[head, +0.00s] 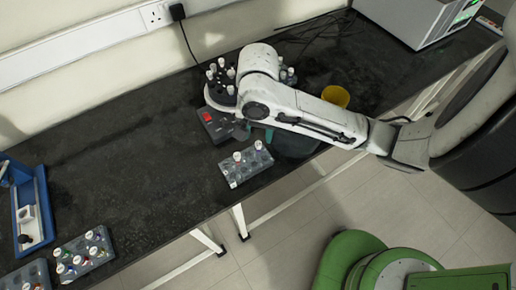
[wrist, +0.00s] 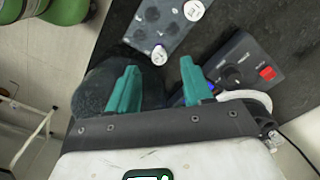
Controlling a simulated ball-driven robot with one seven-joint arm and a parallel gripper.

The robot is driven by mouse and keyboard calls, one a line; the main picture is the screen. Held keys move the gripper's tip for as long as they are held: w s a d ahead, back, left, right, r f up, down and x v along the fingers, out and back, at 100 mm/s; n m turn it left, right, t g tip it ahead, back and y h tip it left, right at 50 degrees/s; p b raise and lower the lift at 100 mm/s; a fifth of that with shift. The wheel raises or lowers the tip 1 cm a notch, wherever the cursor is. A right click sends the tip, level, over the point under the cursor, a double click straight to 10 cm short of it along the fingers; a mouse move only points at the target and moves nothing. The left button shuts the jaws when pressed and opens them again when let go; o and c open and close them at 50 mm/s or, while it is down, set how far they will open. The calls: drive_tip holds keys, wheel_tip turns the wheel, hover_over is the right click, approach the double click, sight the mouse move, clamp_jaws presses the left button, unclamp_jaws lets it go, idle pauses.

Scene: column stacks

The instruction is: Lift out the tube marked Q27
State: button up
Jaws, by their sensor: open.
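Several white-capped tubes stand upright in the rotor of a dark device (head: 221,80) at the back of the bench, partly hidden by my arm. A grey rack (head: 245,168) near the bench's front edge holds a few white-capped tubes (head: 237,156). In the wrist view the rack (wrist: 150,15) has empty holes and two capped tubes, one near its end (wrist: 159,55) and one higher (wrist: 193,10). Cap marks are too small to read, so I cannot tell which is Q27. My gripper (wrist: 160,84) is open and empty, its teal fingers apart, beside the rack's end.
The device's control box has a red switch (head: 209,116), also right of the fingers in the wrist view (wrist: 267,73). More racks (head: 85,254) and a blue tray (head: 42,190) lie at left. The middle-left bench is clear.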

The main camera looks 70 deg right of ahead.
sight(258, 143)
drive_tip(key=shift+f, duration=2.3)
clamp_jaws()
